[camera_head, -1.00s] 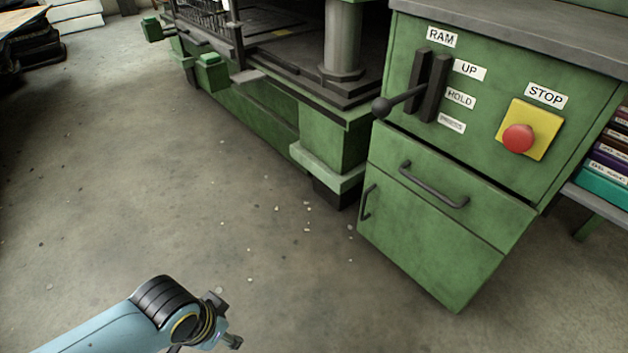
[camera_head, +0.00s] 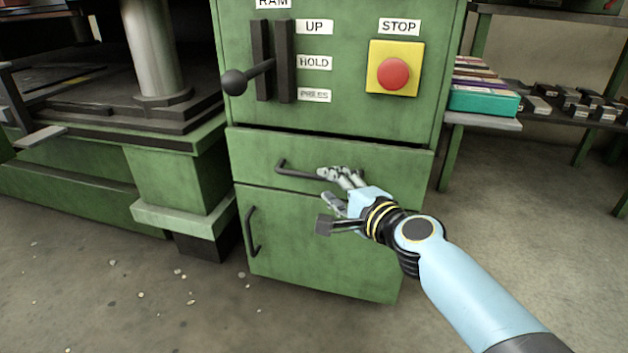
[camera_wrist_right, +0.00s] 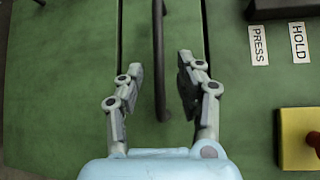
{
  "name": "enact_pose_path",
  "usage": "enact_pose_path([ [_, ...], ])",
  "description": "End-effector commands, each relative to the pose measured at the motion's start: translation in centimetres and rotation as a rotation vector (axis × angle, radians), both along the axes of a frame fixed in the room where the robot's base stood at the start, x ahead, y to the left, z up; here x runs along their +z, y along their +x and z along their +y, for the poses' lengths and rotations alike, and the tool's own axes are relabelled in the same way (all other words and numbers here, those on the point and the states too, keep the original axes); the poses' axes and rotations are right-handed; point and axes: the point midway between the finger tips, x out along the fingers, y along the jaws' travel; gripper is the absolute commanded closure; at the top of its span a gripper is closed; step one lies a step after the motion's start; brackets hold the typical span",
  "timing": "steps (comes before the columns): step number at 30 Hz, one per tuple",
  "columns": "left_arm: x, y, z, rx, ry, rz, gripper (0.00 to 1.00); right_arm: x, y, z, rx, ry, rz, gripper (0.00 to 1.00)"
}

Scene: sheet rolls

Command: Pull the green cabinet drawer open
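The green cabinet (camera_head: 320,260) stands in the middle of the head view. Its drawer (camera_head: 400,165) is the upper front panel, with a dark horizontal bar handle (camera_head: 290,172). The drawer looks shut, with a dark gap along its top edge. My right gripper (camera_head: 328,186) is at the right part of this handle. In the right wrist view my right gripper (camera_wrist_right: 160,85) is open, its fingers on either side of the handle (camera_wrist_right: 159,50) with gaps to both. My left gripper is out of view.
Above the drawer are a black lever (camera_head: 236,82) and a red stop button (camera_head: 393,73) on a yellow plate. A lower door (camera_head: 310,235) has a vertical handle (camera_head: 251,232). A green press base (camera_head: 175,180) stands left; a shelf with boxes (camera_head: 483,100) stands right.

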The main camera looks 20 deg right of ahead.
Motion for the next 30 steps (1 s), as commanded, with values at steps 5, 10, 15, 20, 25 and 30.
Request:
enact_pose_path([
  [5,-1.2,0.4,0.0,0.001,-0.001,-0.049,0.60,-0.7,3.3,0.7,0.001,0.000,0.002,0.64],
  [10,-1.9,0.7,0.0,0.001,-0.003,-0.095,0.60,-1.1,5.2,1.1,0.001,-0.002,0.003,0.64],
  [15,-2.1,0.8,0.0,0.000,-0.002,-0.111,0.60,-1.0,5.7,1.2,0.001,-0.002,0.003,0.64],
  [20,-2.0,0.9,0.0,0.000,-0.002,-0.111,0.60,-1.0,5.7,1.2,0.001,-0.002,0.003,0.64],
  [25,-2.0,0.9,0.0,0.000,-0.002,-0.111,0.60,-1.0,5.7,1.2,0.001,-0.002,0.003,0.82],
  [30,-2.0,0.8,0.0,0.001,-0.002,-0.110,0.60,-1.0,5.7,1.2,0.001,-0.002,0.003,1.00],
])
